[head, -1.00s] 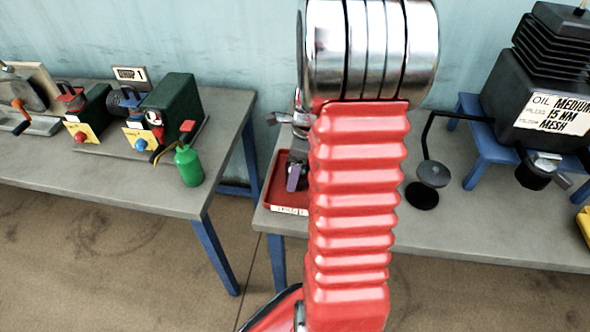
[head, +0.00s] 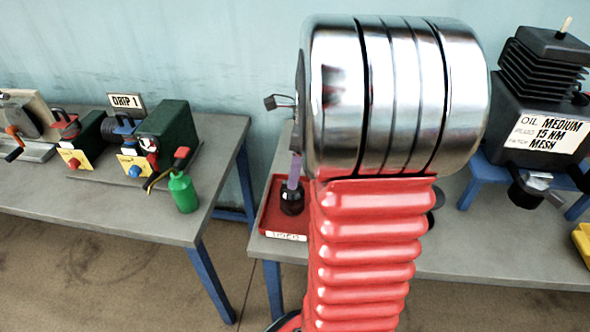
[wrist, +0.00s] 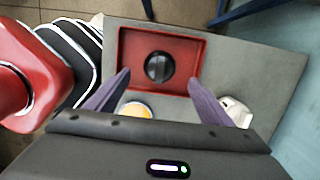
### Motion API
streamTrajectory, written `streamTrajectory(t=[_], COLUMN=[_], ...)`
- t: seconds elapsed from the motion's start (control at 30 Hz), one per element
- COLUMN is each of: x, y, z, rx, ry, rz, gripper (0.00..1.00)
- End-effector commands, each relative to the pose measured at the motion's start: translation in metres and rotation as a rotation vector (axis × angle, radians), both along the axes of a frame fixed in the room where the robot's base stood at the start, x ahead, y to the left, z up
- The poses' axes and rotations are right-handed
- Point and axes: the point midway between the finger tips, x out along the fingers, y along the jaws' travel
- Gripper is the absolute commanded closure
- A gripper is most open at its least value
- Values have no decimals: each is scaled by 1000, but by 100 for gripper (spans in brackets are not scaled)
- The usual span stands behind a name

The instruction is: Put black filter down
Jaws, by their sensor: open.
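The black filter (head: 291,198) is a round black piece sitting in the red tray (head: 271,223), which has a white label on its front. The wrist view shows the filter (wrist: 159,67) from above, near the middle of the tray (wrist: 126,36). My gripper (wrist: 159,77) has two purple fingers spread wide and is open, with the filter showing between the fingertips. In the head view one purple finger (head: 295,168) shows just above the filter; my arm hides the rest of the gripper. I cannot tell whether any finger touches the filter.
A black oil unit (head: 540,100) on a blue stand is at the right of the same bench. A green bottle (head: 183,192) and machines under a DRIP 1 sign (head: 127,101) are on the left bench. A gap separates the benches. A white object (wrist: 236,110) lies beside the tray.

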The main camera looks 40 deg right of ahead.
Motion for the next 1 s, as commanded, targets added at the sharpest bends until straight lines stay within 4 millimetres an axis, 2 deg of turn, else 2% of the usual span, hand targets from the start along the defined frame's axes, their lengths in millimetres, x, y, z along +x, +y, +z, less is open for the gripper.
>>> streamTrajectory(t=[0.67, 0.83, 1.0], x=[1, 3, 4], y=[2, 22, 65], z=[1, 12, 33], rx=[-3, -39, -114], ry=[-2, -25, -69], rz=[13, 141, 430], gripper=[25, 25, 25])
